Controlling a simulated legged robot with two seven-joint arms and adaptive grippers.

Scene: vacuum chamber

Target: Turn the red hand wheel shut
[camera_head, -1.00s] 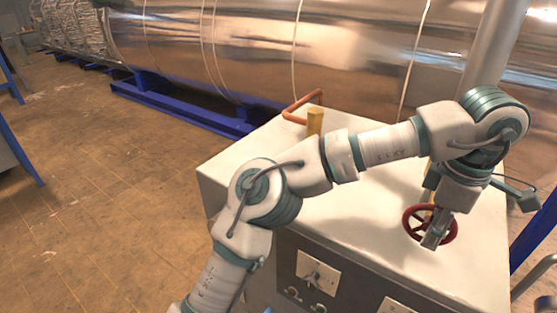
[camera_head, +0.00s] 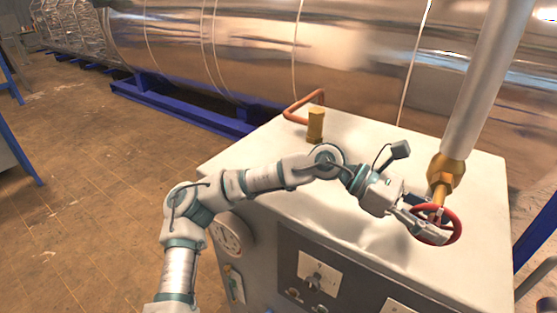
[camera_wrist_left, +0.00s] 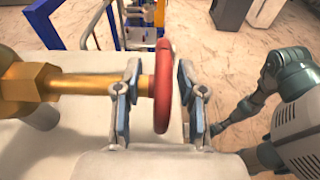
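The red hand wheel (camera_head: 456,232) sits on a brass stem below a brass valve body (camera_head: 446,171), above the white cabinet top. My left gripper (camera_head: 428,222) reaches it from the left in the head view. In the left wrist view the wheel (camera_wrist_left: 163,86) is seen edge-on between the two fingers of my left gripper (camera_wrist_left: 161,104). The fingers are apart, one on each side of the rim, with visible gaps. The stem passes behind the left finger.
A thick grey pipe (camera_head: 487,85) rises above the valve. A large shiny chamber lies behind.

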